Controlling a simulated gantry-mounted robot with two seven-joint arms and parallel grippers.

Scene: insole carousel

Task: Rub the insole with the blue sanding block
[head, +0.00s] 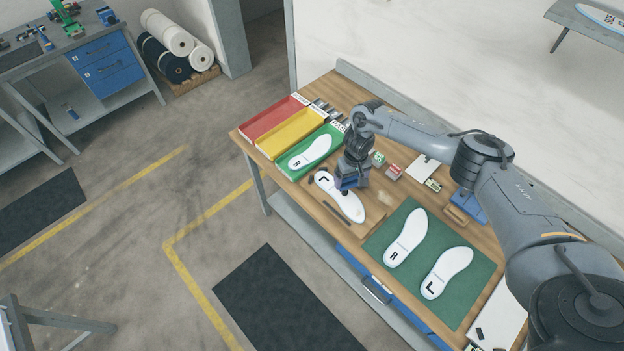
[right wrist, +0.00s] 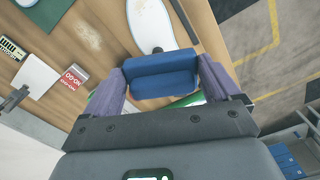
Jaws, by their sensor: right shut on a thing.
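The blue sanding block (head: 346,185) is between the fingers of my right gripper (head: 350,180), which is shut on it. The block fills the gap between the purple-grey fingers in the right wrist view (right wrist: 160,76). A white insole marked L (head: 345,201) lies on the wooden bench under the gripper. Its far end shows beyond the block in the right wrist view (right wrist: 151,24); its nearer part is partly hidden by the block. The block is over the insole; I cannot tell whether they touch. My left gripper is not in view.
A dark bar (head: 334,211) lies beside the insole. Red (head: 270,120), yellow (head: 285,133) and green (head: 291,165) trays stand at the bench's left; the green one holds an insole. A green mat (head: 445,308) with two insoles lies right. Small boxes (head: 394,172) sit behind.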

